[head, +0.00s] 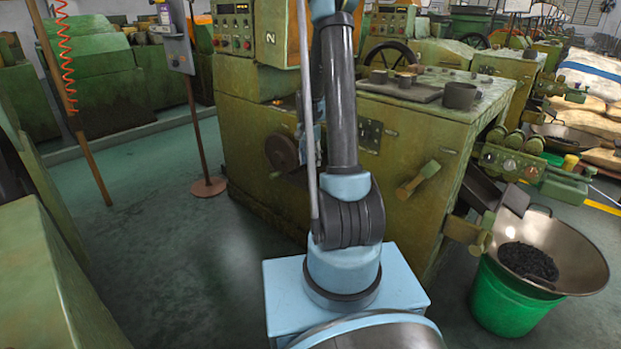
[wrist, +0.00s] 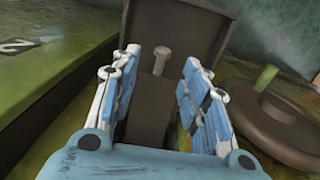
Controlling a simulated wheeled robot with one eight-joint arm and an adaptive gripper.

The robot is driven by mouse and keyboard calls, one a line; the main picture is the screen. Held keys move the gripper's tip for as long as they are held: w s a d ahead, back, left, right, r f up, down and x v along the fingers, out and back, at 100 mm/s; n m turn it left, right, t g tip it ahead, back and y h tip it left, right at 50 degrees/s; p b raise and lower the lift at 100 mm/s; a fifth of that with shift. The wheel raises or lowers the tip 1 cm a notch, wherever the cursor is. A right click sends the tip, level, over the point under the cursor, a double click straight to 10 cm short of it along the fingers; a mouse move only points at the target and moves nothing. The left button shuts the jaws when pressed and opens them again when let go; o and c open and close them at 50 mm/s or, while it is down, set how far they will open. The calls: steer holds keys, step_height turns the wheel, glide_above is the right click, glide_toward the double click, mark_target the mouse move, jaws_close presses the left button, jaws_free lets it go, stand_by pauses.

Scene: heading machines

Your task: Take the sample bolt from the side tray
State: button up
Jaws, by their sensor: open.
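My gripper (wrist: 162,60) is open, with one blue-and-white finger on each side of the bolt in the picture. Neither finger visibly touches the bolt, and how far it lies beyond the fingertips is hard to tell. The bolt and this tray cannot be made out in the head view, where my arm hides part of the green machine (head: 410,140).
A dark handwheel (wrist: 283,112) with a green knob is close to the right finger; a green machine surface (wrist: 40,75) lies left. In the head view, a pan (head: 575,260) on a green bucket (head: 510,300) stands at right. The floor (head: 150,270) at left is clear.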

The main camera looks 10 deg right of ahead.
mark_target(312, 175)
steer(key=shift+s+a+f, duration=0.1)
steer(key=shift+s+f, duration=0.05)
steer(key=shift+f, duration=1.3)
steer(key=shift+s+a+f, duration=0.1)
steer(key=shift+f, duration=1.3)
jaws_close()
